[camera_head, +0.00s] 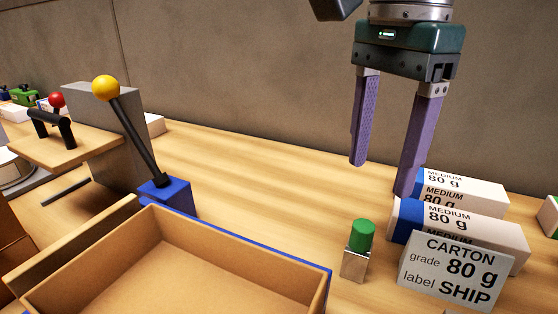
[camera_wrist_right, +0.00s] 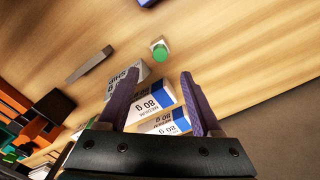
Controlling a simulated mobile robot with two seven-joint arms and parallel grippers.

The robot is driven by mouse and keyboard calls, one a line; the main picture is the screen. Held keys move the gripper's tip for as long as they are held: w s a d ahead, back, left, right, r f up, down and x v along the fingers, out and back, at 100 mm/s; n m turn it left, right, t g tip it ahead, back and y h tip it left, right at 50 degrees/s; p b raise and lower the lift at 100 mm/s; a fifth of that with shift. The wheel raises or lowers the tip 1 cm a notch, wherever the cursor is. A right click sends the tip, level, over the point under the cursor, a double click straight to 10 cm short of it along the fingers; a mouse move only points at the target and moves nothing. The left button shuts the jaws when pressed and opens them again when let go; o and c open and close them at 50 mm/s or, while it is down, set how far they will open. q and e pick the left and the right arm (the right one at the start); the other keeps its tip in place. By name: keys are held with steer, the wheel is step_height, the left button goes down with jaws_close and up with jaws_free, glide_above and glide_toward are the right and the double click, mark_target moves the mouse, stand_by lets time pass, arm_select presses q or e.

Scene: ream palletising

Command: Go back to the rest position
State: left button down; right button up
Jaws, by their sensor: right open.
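My right gripper (camera_head: 386,178) hangs open and empty above the table at the right, its two purple fingers apart and pointing down. In the head view its right finger stands in front of the paper reams' left ends. In the right wrist view the open gripper (camera_wrist_right: 158,82) shows with the reams between and beyond its fingers. Two white and blue reams marked MEDIUM 80 g lie on the table, a front ream (camera_head: 470,232) and a rear ream (camera_head: 480,192). A card (camera_head: 452,272) reading CARTON grade 80 g label SHIP stands before them. My left gripper is not in view.
An open cardboard carton (camera_head: 290,288) is at the front left. Behind it is a blue-based lever with a yellow knob (camera_head: 106,88). A green-topped stamp (camera_head: 361,236) stands left of the card. Bare table (camera_head: 270,180) lies in the middle, with a wall (camera_head: 230,70) behind.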

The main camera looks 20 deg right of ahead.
steer(key=shift+r, duration=0.4)
